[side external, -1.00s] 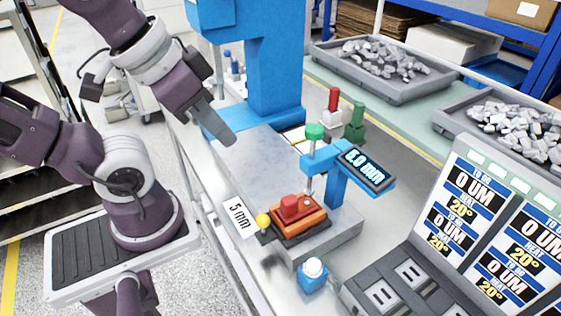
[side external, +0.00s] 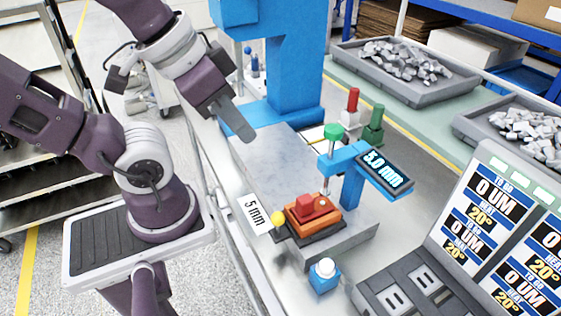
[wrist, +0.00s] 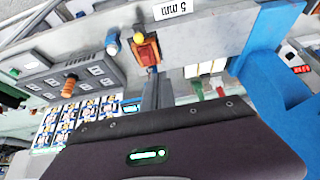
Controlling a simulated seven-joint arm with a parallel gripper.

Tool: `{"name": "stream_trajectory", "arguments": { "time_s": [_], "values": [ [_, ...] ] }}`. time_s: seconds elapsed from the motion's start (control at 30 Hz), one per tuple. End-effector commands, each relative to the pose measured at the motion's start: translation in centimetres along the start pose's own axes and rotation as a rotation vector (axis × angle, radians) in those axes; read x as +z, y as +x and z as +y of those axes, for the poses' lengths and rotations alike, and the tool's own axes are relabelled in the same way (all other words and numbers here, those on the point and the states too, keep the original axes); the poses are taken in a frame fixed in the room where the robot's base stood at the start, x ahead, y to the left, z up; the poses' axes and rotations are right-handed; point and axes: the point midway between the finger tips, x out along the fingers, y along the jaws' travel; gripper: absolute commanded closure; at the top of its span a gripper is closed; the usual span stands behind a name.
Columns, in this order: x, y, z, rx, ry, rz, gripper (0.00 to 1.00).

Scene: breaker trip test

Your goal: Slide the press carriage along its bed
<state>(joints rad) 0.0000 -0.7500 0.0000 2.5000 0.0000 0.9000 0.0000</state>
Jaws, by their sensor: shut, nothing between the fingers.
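The press carriage (side external: 313,222), an orange block with a red block on top and a dark base, sits on the grey bed (side external: 275,170) near its front end. It also shows in the wrist view (wrist: 147,52). A yellow knob (side external: 278,218) sticks out from its left side. A blue gauge stand with a green-topped plunger (side external: 333,132) stands over the carriage; its display (side external: 385,170) reads 5.0 mm. My gripper (side external: 247,134) is shut and empty, in the air over the back part of the bed, apart from the carriage and knob.
A "5 mm" card (side external: 256,214) lies left of the carriage. A blue-and-white button (side external: 323,275) stands in front. A tall blue press frame (side external: 291,70) rises behind the bed. Red (side external: 352,100) and green (side external: 374,125) posts stand behind the gauge. A panel (side external: 480,225) fills the right.

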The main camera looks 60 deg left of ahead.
Motion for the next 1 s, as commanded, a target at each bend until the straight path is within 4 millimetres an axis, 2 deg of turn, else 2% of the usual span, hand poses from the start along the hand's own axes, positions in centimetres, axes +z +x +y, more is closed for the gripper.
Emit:
{"name": "stream_trajectory", "arguments": {
  "time_s": [0.2,0.33,0.43,0.6,0.73,0.87,1.0],
  "values": [
    [0.0,0.0,0.0,0.000,0.000,0.000,1.00],
    [-0.1,0.9,0.2,-0.030,0.018,-0.053,0.74],
    [-0.2,3.6,1.1,-0.100,0.073,-0.190,0.55],
    [0.6,8.3,3.9,-0.152,0.186,-0.385,0.54],
    [1.5,10.3,5.7,-0.144,0.232,-0.457,0.54],
    [2.2,11.6,5.9,-0.141,0.243,-0.475,0.54],
    [3.5,14.0,5.4,-0.140,0.244,-0.477,0.54]
  ]
}}
